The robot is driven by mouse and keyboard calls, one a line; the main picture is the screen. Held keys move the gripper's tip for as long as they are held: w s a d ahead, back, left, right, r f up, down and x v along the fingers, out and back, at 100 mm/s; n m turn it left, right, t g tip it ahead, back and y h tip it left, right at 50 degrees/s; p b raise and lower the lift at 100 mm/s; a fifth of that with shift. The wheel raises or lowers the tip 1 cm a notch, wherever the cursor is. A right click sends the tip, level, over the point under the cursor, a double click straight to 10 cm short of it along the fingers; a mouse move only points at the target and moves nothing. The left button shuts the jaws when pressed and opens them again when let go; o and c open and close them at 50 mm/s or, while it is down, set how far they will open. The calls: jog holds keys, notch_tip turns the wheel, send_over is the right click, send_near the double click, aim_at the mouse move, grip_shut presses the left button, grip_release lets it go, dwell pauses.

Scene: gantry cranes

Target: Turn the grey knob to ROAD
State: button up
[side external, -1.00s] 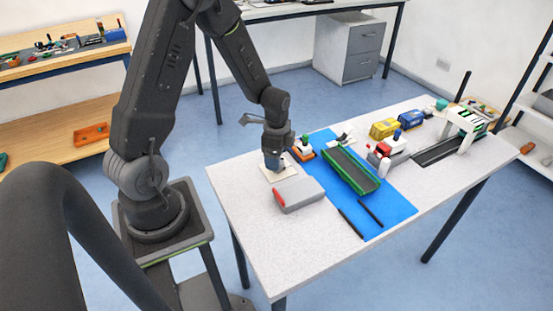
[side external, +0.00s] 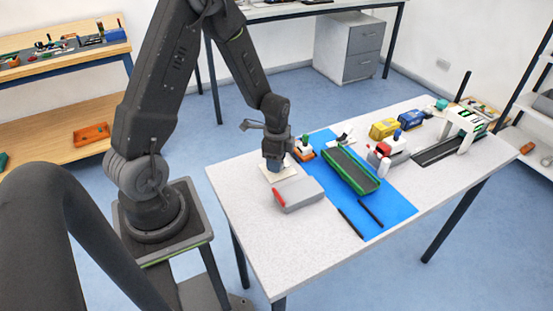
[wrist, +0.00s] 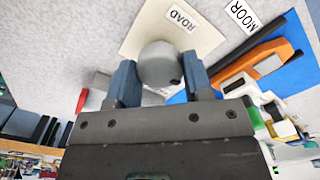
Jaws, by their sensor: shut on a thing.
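The grey knob (wrist: 160,62) is round and stands on a cream plate (wrist: 150,30) in the wrist view. A dark dot marks the knob's edge at the lower right. The word label ROAD (wrist: 182,20) is on the plate, beyond the knob and a little to the right. My gripper (wrist: 160,70) has its blue fingers on either side of the knob and is shut on it. In the side external view my gripper (side external: 275,164) points down over the cream plate (side external: 279,174) and hides the knob.
A grey box with a red part (side external: 299,194) lies close in front of the plate. An orange and white model (side external: 303,151) and a green-edged conveyor (side external: 350,171) stand to the right on a blue mat (side external: 393,208). A MOOR label (wrist: 242,14) lies beside the plate.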

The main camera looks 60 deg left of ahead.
jog(key=shift+n, duration=0.3)
jog(key=n, duration=1.3)
jog(key=shift+n, duration=2.1)
jog(key=o, duration=0.9)
notch_tip(320, 180, up, 14)
jog(key=shift+f, duration=0.1)
